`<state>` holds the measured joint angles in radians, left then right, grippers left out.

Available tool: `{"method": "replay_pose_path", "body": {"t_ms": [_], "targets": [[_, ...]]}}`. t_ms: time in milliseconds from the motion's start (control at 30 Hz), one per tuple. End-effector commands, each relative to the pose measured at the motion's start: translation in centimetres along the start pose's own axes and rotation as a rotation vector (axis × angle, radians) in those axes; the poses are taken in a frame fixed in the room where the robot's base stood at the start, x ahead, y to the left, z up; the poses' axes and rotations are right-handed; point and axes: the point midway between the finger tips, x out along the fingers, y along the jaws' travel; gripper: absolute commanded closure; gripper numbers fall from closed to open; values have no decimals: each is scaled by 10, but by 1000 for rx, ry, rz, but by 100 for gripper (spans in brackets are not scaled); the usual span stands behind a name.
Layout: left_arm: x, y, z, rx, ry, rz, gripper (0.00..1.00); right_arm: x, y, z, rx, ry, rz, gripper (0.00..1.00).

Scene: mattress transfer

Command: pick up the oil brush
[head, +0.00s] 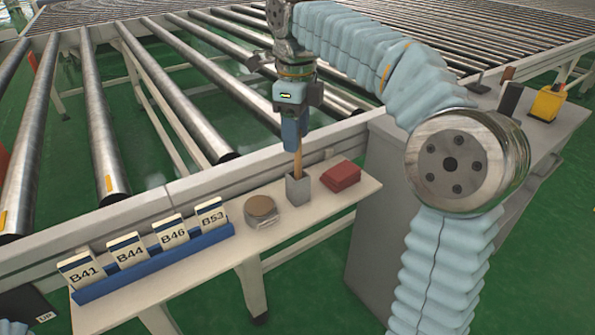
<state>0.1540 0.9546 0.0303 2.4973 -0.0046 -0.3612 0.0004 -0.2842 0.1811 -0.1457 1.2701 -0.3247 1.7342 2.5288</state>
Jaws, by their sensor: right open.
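The oil brush (298,164) stands upright in a small grey square holder (298,189) on the narrow pale shelf. Only part of its thin wooden handle shows; its lower end is hidden inside the holder. My right gripper (295,131) points straight down over the brush, with its blue fingers at the upper handle. The fingers hide the handle's top. The gripper is open, and I cannot tell whether a finger touches the handle. My left gripper is not in view.
On the shelf (340,202), a round tin (261,211) stands left of the holder and a red block (341,177) right of it. A blue rack (155,262) holds labelled cards. Roller conveyors lie behind. A yellow container (547,103) sits on the grey cabinet.

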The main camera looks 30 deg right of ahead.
Motion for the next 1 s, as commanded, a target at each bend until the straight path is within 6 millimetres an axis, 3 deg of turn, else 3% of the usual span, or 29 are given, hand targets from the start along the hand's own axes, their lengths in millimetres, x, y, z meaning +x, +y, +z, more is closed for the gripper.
{"method": "replay_pose_path", "body": {"t_ms": [300,600,900,1000], "targets": [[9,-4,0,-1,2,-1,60,46,0,-4,-1,1,1,52],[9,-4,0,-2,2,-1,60,52,0,-4,0,-1,0,52],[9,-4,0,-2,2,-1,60,52,0,-3,0,0,0,96],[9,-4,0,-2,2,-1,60,52,0,-3,0,0,0,100]]}}
